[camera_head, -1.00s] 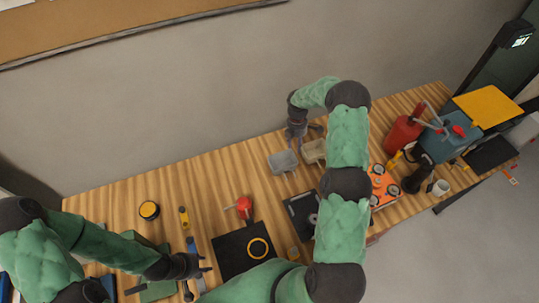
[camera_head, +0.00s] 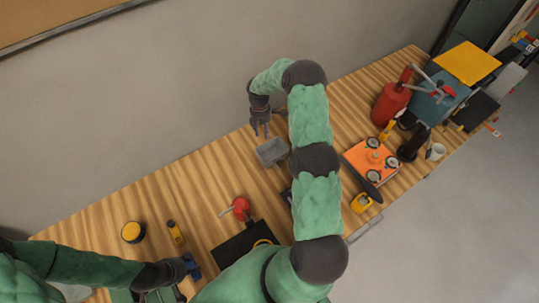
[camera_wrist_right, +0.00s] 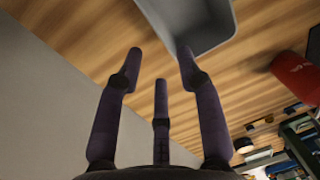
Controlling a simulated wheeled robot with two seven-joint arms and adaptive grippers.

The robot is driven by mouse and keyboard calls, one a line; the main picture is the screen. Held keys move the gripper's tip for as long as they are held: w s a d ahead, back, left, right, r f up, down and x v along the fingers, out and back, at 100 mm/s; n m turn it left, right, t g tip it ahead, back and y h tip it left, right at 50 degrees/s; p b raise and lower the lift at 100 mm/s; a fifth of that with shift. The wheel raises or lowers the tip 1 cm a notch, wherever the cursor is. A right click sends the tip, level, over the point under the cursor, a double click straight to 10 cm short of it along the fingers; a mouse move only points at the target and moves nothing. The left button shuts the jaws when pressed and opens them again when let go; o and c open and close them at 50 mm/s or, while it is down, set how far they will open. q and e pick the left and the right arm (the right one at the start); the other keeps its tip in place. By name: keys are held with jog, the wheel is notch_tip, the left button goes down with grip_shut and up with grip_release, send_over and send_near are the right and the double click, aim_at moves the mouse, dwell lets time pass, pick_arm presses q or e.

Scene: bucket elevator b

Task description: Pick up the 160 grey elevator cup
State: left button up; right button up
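A grey elevator cup (camera_head: 272,153) sits on the wooden workbench (camera_head: 200,180), just left of my right arm in the head view. It also shows at the top of the right wrist view (camera_wrist_right: 205,22), where the top edge cuts it off. My right gripper (camera_head: 262,130) is open with its fingers spread, just behind the cup. In the right wrist view its fingertips (camera_wrist_right: 160,62) point toward the cup, with nothing between them; whether one touches the cup's edge I cannot tell. My left gripper (camera_head: 190,264) is over the front left of the bench, its fingers too small to judge.
An orange plate with round parts (camera_head: 370,160), a red canister (camera_head: 391,103) and a blue box (camera_head: 435,102) stand to the right. A red-topped tool (camera_head: 241,207), a black panel (camera_head: 235,247) and a yellow-topped round item (camera_head: 133,232) lie in front. The bench left of the cup is clear.

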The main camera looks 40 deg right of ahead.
pick_arm(q)
jog(key=shift+r+p, duration=0.35)
jog(key=shift+p, duration=0.05)
pick_arm(e)
send_near(266, 152)
jog(key=shift+f, duration=0.45)
pick_arm(q)
jog(key=shift+s+r+p, duration=0.1)
jog(key=shift+r+p, duration=0.5)
jog(key=shift+r, duration=0.05)
pick_arm(e)
jog(key=shift+s+d+f, duration=0.1)
jog(key=shift+s+f, duration=0.05)
jog(key=shift+f, duration=2.35)
grip_shut()
